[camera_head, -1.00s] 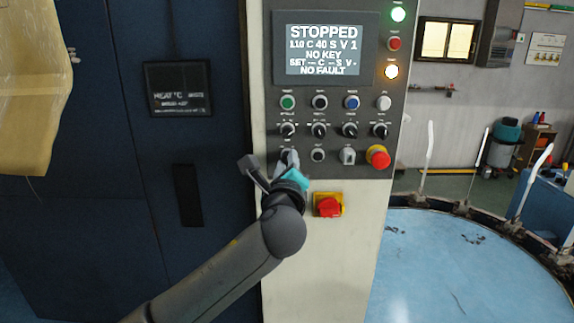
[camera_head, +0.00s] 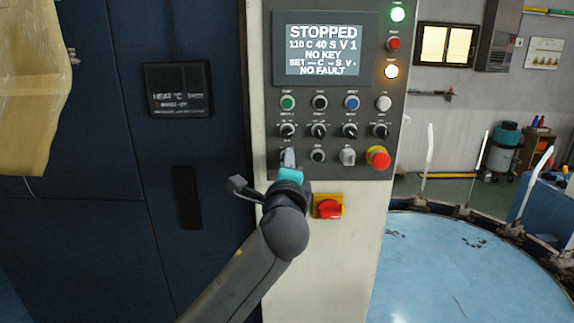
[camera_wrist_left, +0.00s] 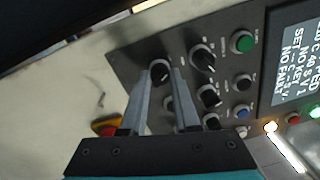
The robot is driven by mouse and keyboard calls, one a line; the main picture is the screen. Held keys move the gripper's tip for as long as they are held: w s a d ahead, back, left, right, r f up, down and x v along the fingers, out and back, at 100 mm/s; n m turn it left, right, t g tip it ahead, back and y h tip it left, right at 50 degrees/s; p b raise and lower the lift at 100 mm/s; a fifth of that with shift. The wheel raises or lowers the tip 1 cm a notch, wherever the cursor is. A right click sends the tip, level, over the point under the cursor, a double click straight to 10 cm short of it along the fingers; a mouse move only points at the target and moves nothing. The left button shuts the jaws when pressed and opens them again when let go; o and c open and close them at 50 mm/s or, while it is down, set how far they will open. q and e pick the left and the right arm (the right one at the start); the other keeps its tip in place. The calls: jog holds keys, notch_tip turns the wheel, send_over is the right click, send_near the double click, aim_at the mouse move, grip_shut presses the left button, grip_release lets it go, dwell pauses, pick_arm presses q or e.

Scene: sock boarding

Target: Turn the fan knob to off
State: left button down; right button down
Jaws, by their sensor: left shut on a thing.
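The lower-left black knob of the control panel, the fan knob by its place under my fingers, shows in the left wrist view (camera_wrist_left: 160,70). Its label is too small to read. My left gripper (camera_head: 288,160) reaches up to the panel's bottom row and hides this knob in the head view. In the left wrist view the gripper's two fingers (camera_wrist_left: 161,76) stand on either side of the knob and are shut on it. My right gripper is in neither view.
Other knobs (camera_head: 319,130) and buttons sit close above and beside the fingers. A red emergency button (camera_head: 378,157) is at the right. A red switch on a yellow plate (camera_head: 329,207) is just below and right of my wrist. The display (camera_head: 323,50) reads STOPPED.

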pick_arm(q)
jog(key=c, duration=0.6)
grip_release()
jog(key=shift+c, duration=0.2)
jog(key=shift+s, duration=0.1)
jog(key=s+b, duration=0.1)
jog(key=s, duration=1.4)
jog(key=shift+a+f+b, duration=0.15)
jog(key=shift+f+b, duration=0.15)
jog(key=shift+b, duration=0.05)
